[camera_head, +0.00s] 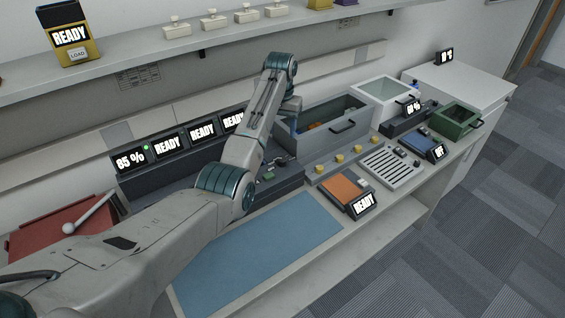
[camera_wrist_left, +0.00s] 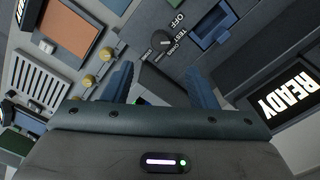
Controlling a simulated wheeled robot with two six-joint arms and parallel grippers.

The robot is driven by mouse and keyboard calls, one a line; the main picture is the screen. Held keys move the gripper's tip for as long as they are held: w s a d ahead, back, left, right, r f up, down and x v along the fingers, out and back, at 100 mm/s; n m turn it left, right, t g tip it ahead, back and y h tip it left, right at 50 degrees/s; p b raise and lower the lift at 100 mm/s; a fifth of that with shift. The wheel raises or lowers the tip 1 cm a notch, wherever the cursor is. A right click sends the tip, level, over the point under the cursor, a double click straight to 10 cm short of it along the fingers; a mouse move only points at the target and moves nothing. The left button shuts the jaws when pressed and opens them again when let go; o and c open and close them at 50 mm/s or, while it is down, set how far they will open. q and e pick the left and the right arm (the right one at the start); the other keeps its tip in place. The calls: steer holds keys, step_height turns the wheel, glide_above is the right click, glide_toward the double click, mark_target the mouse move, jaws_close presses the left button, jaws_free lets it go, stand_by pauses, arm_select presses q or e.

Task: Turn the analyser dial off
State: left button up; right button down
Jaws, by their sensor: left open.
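The analyser dial (camera_wrist_left: 159,41) is a dark round knob with a pale mark, on a dark grey panel in the left wrist view. White lettering around it includes OFF and TEST; I cannot tell which label the mark points to. My left gripper (camera_wrist_left: 160,84) is open and empty, its two blue-grey fingers apart, with the dial showing beyond the gap between them. I cannot tell any contact with it. In the head view my left arm reaches over the bench, and its forearm largely hides the gripper and dial. My right gripper is not in view.
Yellow knobs (camera_head: 339,158), an orange pad (camera_head: 345,190) and a slotted tray (camera_head: 391,166) lie right of the arm. A grey open bin (camera_head: 322,139) stands behind. Several READY screens (camera_head: 202,131) line the back. The blue mat (camera_head: 260,250) in front is clear.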

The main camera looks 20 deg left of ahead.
mark_target(282, 158)
arm_select(q)
steer(key=f+p, duration=0.1)
steer(key=f, duration=1)
steer(key=shift+w+p, duration=0.2)
steer(key=shift+p, duration=0.2)
steer(key=shift+f, duration=0.45)
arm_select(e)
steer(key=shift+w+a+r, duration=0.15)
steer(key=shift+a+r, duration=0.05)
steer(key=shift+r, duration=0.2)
arm_select(q)
steer(key=c, duration=1)
steer(key=shift+o, duration=0.2)
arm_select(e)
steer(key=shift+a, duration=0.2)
